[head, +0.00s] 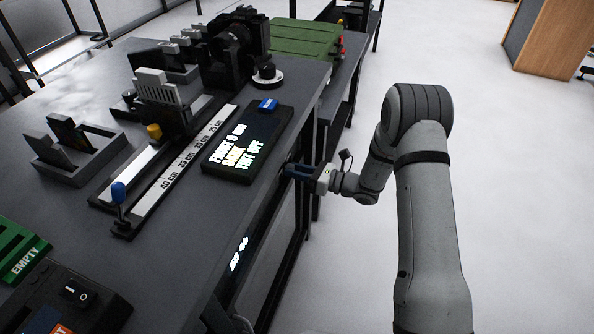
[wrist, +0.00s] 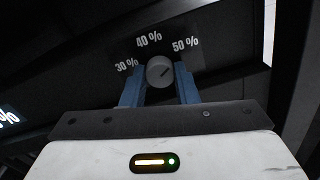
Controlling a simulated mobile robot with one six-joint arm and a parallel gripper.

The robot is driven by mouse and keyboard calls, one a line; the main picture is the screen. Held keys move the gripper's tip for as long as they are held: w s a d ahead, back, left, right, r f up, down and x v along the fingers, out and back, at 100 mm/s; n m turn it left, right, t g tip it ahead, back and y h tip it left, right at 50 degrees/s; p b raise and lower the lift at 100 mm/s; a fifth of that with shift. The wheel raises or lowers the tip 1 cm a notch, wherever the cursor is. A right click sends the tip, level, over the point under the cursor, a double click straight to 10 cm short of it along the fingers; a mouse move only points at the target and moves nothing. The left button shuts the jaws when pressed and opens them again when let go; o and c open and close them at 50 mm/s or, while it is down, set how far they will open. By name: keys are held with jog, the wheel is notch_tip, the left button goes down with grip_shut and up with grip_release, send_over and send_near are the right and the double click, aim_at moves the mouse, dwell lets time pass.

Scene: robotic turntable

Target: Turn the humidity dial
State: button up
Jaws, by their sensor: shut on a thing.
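The humidity dial (wrist: 159,70) is a round grey knob in the wrist view, below a dark label plate (wrist: 190,56) marked 30 %, 40 % and 50 %. A dark line on the knob's face points up and right, towards the 50 % side. My gripper (wrist: 160,88) has its two blue fingers on either side of the knob and is shut on it. In the head view my gripper (head: 291,171) reaches in at the front edge of the dark table (head: 225,212). The dial itself is hidden there.
A black display box (head: 235,175) with lit text stands on the table above my gripper. A lit display (head: 239,254) shows on the table's front. The floor to the right is clear.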

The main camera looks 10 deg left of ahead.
jog(key=shift+f+n+b, duration=0.1)
jog(key=shift+n+b, duration=0.25)
jog(key=shift+n, duration=0.05)
jog(key=n+b, duration=1.5)
jog(key=n, duration=0.8)
jog(key=shift+w+g+b, duration=0.1)
jog(key=shift+g+b, duration=0.2)
jog(key=shift+b, duration=0.1)
jog(key=shift+n, duration=0.3)
jog(key=o, duration=1)
